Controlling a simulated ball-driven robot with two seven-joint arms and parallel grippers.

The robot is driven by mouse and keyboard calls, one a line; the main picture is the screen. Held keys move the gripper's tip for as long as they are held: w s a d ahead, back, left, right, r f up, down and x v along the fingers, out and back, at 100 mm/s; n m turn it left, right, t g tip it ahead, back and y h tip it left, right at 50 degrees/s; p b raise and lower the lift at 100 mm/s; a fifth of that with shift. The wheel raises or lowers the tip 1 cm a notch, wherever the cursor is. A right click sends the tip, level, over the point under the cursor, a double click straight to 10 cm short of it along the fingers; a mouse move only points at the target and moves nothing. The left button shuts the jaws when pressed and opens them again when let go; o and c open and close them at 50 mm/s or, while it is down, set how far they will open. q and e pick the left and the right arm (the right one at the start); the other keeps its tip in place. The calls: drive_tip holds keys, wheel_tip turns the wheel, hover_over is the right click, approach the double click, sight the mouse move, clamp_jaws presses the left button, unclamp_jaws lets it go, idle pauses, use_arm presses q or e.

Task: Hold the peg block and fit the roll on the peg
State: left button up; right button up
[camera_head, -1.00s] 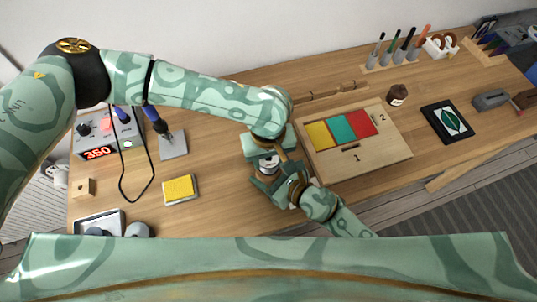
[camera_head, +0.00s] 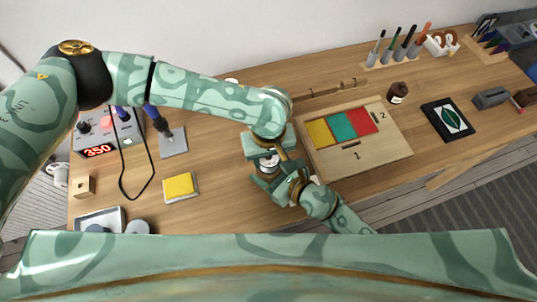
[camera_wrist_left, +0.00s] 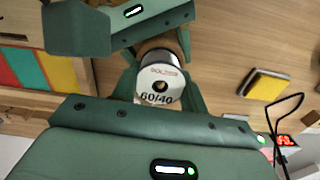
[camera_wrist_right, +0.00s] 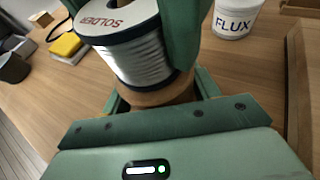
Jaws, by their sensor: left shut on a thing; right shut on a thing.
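The roll is a solder spool (camera_wrist_left: 160,83) with a white label reading 60/40, and it also shows in the right wrist view (camera_wrist_right: 137,60). My left gripper (camera_head: 268,150) is shut on the roll. My right gripper (camera_head: 279,182) is shut on the peg block (camera_wrist_right: 163,96), a rounded wooden piece mostly hidden by the roll and the fingers. The roll stands right over the block, and the two look very close or touching. The peg is hidden, so I cannot tell how deep it sits in the roll. Both grippers are above the table's front middle.
A wooden tray with coloured panels (camera_head: 393,150) lies close on the right. A yellow sponge pad (camera_head: 180,186) and a soldering station (camera_head: 98,135) are at the left. A white FLUX tub (camera_wrist_right: 237,16) stands near the grippers. Bare table lies between pad and grippers.

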use_arm(q)
drive_tip(key=shift+f, duration=0.2)
drive_tip(key=o, duration=1.9)
drive_tip(key=shift+c, duration=0.2)
drive_tip(key=shift+r, duration=3.5)
use_arm(e)
drive_tip(key=o, duration=1.2)
